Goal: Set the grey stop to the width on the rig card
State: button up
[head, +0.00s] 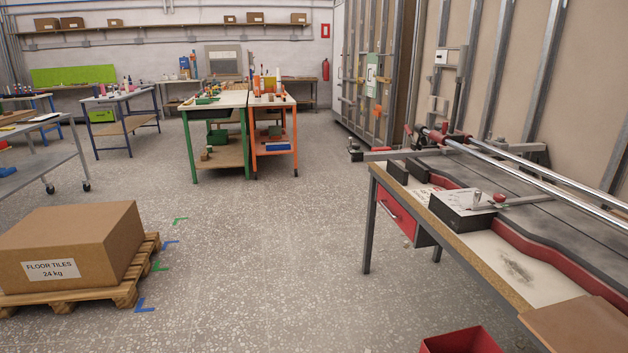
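The tile-cutting rig (560,215) stands on a bench at the right, with two bright steel rails over a dark bed edged in red. A dark grey block (462,214) with a pale marked top and a small upright lever sits on the bench's near side. It may be the grey stop, but I cannot tell. A dark upright piece (397,172) stands at the bench's far left corner. A pale sheet with small marks (418,182) lies beside it. No width is readable, and I cannot tell which thing is the rig card. My gripper is not in view.
A red drawer (398,215) is under the bench, and a red bin (460,342) stands on the floor before it. A floor-tiles carton (70,245) sits on a pallet (125,292) at left. The floor between is clear. Worktables (215,100) stand farther back.

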aim_at(504, 145)
jog(key=i+j+u, duration=0.1)
jog(key=i, duration=0.75)
jog(key=i+j, duration=0.15)
jog(key=i, duration=0.65)
jog(key=i+j+z, duration=0.2)
jog(key=i+z, duration=0.3)
jog(key=i+j+z, duration=1.1)
jog(key=j+z, duration=0.3)
